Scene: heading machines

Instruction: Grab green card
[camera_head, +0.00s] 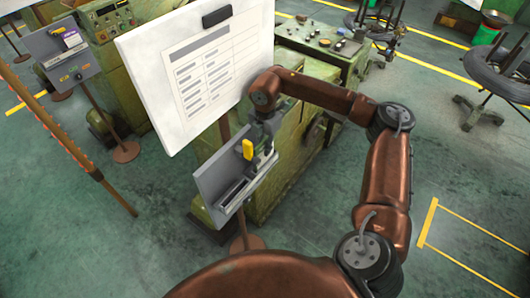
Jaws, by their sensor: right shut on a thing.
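My right gripper (262,143) is at the small grey stand (222,176) below the white board, just above its slanted tray. It is shut on a thin thing, which looks like the green card but is mostly hidden by the fingers. A yellow piece (248,149) shows at the left side of the gripper; I cannot tell whether it is part of the gripper or the stand. My left gripper is not in view.
A white board (205,75) with a printed table stands right behind the gripper. A green machine (290,140) is close behind the stand. Another grey stand (68,55) with a card is at the upper left. The floor at the lower left is clear.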

